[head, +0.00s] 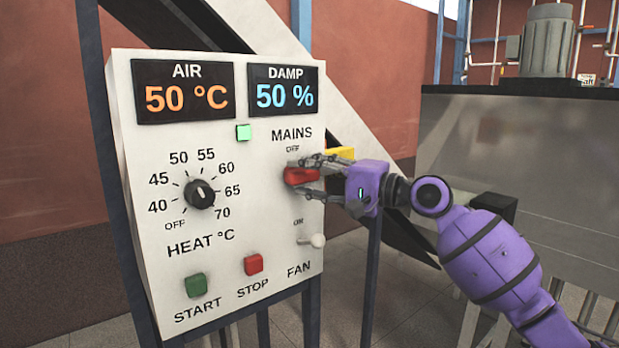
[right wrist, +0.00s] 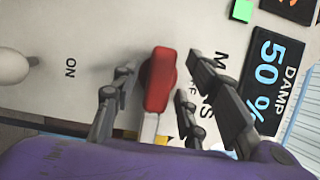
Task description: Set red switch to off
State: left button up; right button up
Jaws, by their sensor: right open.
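The red switch (head: 299,176) sits under the MAINS label on the white control panel (head: 150,250). Its red handle lies nearer the OFF label above it than the ON label below it. My right gripper (head: 296,178) is open around the handle, with fingers above and below it. The right wrist view shows the red handle (right wrist: 158,82) between the spread fingers of the gripper (right wrist: 160,80), with small gaps on both sides. A pale stem shows beside the handle there. The fingers partly cover the switch in the head view. My left gripper is not in view.
A white FAN toggle (head: 317,241) stands below the red switch. The panel also carries a black heat knob (head: 200,194), a green START button (head: 195,285), a red STOP button (head: 253,264) and a lit green lamp (head: 243,132). A grey machine (head: 540,150) stands at the right.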

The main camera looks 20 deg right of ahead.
jog(key=shift+c, duration=0.3)
grip_shut()
